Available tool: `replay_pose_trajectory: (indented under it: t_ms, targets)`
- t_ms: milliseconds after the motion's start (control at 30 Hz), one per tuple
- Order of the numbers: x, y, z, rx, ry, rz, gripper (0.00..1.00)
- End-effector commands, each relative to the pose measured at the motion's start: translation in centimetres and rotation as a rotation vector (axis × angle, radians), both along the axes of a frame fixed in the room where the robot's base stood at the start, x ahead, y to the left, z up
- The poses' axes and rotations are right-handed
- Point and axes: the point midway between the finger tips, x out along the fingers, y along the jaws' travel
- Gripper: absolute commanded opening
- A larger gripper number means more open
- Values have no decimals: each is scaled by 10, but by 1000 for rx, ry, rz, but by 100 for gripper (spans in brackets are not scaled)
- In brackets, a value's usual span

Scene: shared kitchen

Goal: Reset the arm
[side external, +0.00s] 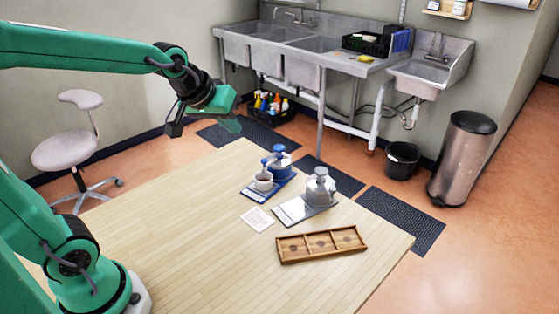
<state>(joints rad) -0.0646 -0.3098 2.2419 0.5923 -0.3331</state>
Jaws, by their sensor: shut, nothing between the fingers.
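My gripper (231,126) hangs at the end of my green arm, above the far left edge of the wooden table (165,225). It is shut and empty, well apart from the things on the table. My arm reaches in from the left of the view.
A blue-and-silver device (278,162) and a cup (263,181) stand on a blue tray (255,196). A grey device (319,188) stands on a pale board (290,212). A paper card (257,219) and a three-part wooden tray (321,244) lie nearer. The table's left is clear.

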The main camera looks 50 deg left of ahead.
Motion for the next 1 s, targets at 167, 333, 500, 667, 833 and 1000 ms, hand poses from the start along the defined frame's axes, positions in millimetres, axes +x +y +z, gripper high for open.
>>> replay_pose_trajectory:
  t_ms: [167,333,500,667,833,1000]
  targets:
    - [-47,-10,2,55,37,-105,0]
    - [-89,-17,-2,107,75,-207,0]
    - [-123,-21,-10,146,107,-291,0]
    - [-140,-23,-15,167,125,-336,0]
    - [-145,-24,-17,173,131,-351,0]
    - [-144,-24,-17,172,131,-349,0]
